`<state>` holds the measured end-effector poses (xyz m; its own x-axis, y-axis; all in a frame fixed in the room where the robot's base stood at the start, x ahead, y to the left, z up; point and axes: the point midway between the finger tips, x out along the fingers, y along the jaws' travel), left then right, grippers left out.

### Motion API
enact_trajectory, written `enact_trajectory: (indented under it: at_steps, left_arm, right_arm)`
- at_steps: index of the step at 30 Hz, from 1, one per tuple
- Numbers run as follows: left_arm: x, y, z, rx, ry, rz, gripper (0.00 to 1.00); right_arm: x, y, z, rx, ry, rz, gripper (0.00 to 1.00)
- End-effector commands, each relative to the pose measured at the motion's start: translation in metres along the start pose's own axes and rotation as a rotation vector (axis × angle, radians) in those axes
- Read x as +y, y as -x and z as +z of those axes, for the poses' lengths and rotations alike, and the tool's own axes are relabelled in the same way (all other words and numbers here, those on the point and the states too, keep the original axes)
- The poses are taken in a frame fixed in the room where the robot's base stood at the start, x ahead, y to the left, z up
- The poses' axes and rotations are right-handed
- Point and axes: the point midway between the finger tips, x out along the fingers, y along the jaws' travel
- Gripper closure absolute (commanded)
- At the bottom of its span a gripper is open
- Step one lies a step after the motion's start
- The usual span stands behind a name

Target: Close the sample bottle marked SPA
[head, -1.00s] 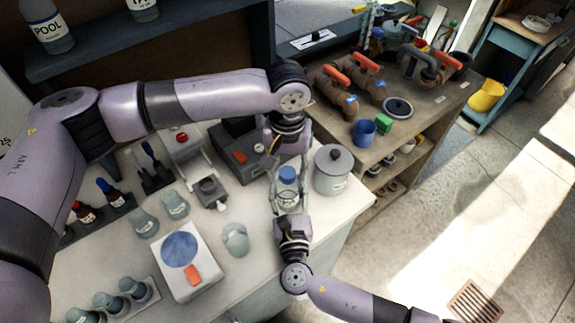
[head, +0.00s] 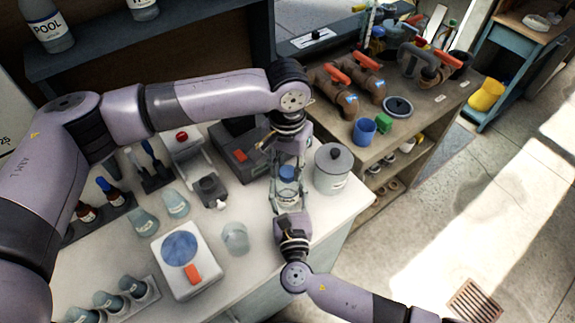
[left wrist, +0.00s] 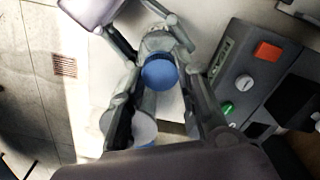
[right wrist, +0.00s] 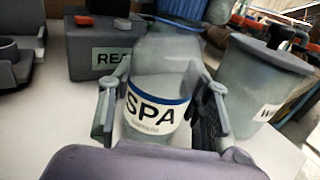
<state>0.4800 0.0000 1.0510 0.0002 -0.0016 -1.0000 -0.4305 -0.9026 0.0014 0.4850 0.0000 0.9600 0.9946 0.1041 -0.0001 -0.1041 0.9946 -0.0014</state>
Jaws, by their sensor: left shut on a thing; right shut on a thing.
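The sample bottle (right wrist: 158,100) is clear, with a white label reading SPA, and stands upright in the right wrist view. My right gripper (right wrist: 163,100) is shut on its body from the side; it also shows in the head view (head: 289,205). A blue cap (left wrist: 160,71) is at the bottle's top, between the fingers of my left gripper (left wrist: 162,80), which reaches down from above and is shut on it. In the head view, the left fingers partly cover the cap (head: 288,172). I cannot tell whether the cap is fully seated on the neck.
A grey lidded canister (head: 332,172) stands close right of the bottle. A dark box with a red button (head: 240,155) is behind left. A beaker (head: 235,238) and a white device with a blue disc (head: 184,262) are on the bench to the left.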

Motion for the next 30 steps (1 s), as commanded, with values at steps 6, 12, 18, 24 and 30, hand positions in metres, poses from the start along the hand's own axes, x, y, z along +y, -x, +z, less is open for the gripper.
enact_trajectory:
  at_steps: [6, 12, 18, 24, 30]
  left_arm:
    - [0.0002, -0.0004, 0.0001, 0.000, -0.451, 0.001, 1.00]
    - [0.0001, -0.0006, -0.0001, 0.000, -0.870, 0.001, 1.00]
    - [-0.0003, -0.0007, 0.0000, -0.001, -1.289, 0.000, 1.00]
    - [-0.0003, -0.0009, -0.0002, 0.000, -1.646, 0.000, 1.00]
    - [-0.0005, -0.0008, -0.0003, 0.000, -1.657, -0.001, 0.69]
  right_arm:
    - [0.0000, 0.0002, -0.0005, 0.001, 0.000, 0.000, 1.00]
    - [0.0000, 0.0003, -0.0005, 0.001, 0.000, 0.000, 1.00]
    - [0.0000, 0.0003, -0.0005, 0.001, 0.000, 0.000, 1.00]
    - [0.0000, 0.0003, -0.0005, 0.001, 0.000, 0.000, 1.00]
    - [0.0000, 0.0003, -0.0005, 0.001, 0.000, 0.000, 1.00]
